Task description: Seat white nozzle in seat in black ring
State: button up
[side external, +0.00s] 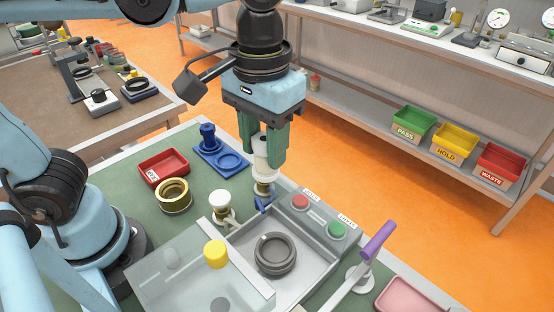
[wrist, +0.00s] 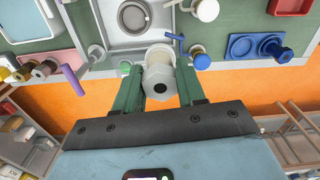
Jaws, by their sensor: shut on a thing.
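My gripper (side external: 264,150) is shut on a white nozzle (side external: 261,165), which hangs upright between the green fingers. In the wrist view the nozzle's hexagonal white end (wrist: 158,80) shows between the fingers (wrist: 159,88). A brass-coloured part shows just below the nozzle in the side view; I cannot tell whether they touch. The dark grey ring (side external: 262,252) lies flat in a grey tray, in front of and below my gripper, clear of the nozzle. It also shows in the wrist view (wrist: 122,17). The seat inside it is not clear.
A grey box with red (side external: 300,202) and green (side external: 337,230) buttons borders the tray (side external: 252,237). A clear cover with a yellow knob (side external: 215,253) lies left of the ring. A second white-topped piece (side external: 221,202), a brass ring (side external: 174,196) and a purple handle (side external: 379,240) stand nearby.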

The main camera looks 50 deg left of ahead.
jog(key=s+d, duration=0.3)
jog(key=d, duration=0.2)
jog(key=shift+f, duration=5.3)
jog(key=shift+f, duration=1.05)
jog(key=o, duration=1.7)
jog(key=shift+r, duration=0.1)
jog(key=shift+r, duration=3.4)
